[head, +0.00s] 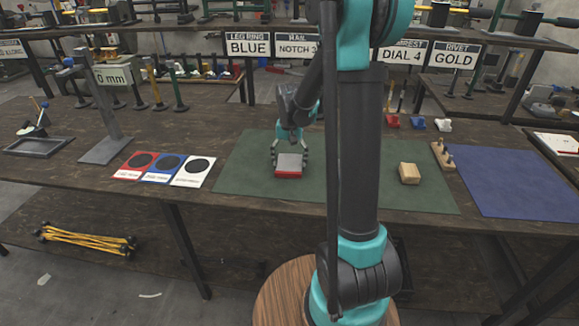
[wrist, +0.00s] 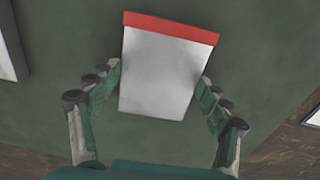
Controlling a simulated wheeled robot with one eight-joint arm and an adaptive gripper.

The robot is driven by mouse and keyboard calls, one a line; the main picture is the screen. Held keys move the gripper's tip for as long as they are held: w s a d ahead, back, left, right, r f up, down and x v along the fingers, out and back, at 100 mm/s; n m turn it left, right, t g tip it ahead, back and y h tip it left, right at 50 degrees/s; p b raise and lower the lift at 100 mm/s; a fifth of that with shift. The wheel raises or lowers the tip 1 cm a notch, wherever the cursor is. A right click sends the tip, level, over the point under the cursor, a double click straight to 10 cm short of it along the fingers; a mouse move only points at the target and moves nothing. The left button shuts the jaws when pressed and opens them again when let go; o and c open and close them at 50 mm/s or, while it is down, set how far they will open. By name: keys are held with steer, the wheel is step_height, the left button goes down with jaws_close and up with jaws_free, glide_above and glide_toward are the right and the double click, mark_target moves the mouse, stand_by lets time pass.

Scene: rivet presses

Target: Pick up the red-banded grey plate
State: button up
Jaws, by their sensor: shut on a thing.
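The red-banded grey plate (head: 290,164) is at the green mat (head: 243,165) on the bench. In the wrist view the plate (wrist: 162,75) shows a pale grey face with a red band along its far edge. My gripper (head: 290,155) is over the plate in the head view. Its fingers (wrist: 160,90) press on the plate's left and right sides in the wrist view. I cannot tell whether the plate rests on the mat or is slightly above it.
A wooden block (head: 409,173) and a wooden peg stand (head: 442,155) are to the right, near a blue mat (head: 520,182). Red, blue and white cards (head: 163,167) lie left of the green mat. A grey post on a base (head: 104,150) stands farther left. A sign shelf runs behind.

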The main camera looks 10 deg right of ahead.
steer(key=c, duration=0.7)
steer(key=shift+r, duration=0.15)
